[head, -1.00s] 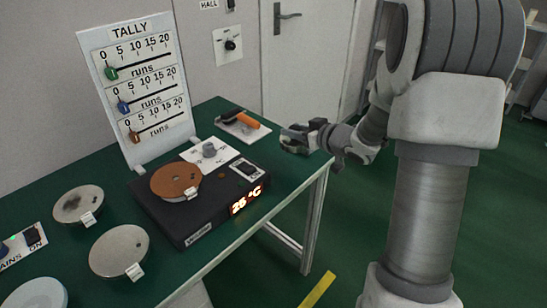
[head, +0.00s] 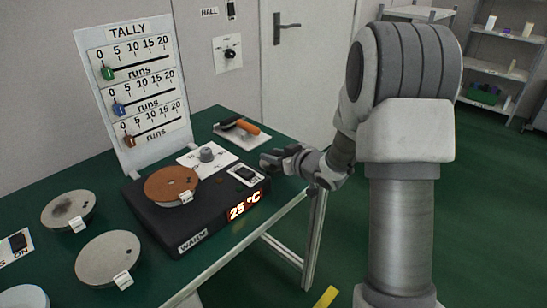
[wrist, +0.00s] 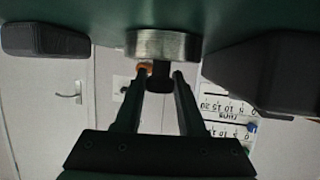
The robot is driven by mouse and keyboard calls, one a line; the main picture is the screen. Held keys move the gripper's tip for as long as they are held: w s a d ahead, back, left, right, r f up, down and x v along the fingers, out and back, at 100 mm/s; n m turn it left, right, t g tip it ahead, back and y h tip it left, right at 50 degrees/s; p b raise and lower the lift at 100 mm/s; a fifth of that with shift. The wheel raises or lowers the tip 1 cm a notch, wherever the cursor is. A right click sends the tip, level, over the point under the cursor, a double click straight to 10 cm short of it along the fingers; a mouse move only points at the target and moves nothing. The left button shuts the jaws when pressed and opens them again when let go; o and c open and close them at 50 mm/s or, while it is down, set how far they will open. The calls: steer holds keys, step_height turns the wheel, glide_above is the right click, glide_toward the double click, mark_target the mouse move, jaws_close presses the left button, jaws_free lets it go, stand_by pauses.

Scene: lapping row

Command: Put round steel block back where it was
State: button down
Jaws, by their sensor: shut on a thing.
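The round steel block (wrist: 162,45) shows in the wrist view as a short bright cylinder with a dark knob. My gripper (wrist: 161,78) is shut on that knob, one finger on each side. Whether the block touches the green surface beside it, I cannot tell. In the head view my gripper (head: 272,160) is at the right end of the black warming plate (head: 165,222), by the table's edge. The block cannot be made out there. A small grey round piece (head: 207,154) stands on a white card behind the plate.
A copper-coloured disc (head: 170,185) lies on the warming plate. Grey discs (head: 108,257) with tags lie at the left. The tally board (head: 132,85) stands at the back. An orange-handled tool (head: 246,127) lies on a card at the far corner.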

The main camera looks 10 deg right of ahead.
steer(key=shift+w, duration=0.1)
steer(key=c, duration=0.9)
jaws_free()
steer(key=shift+f, duration=0.15)
steer(key=o, duration=0.4)
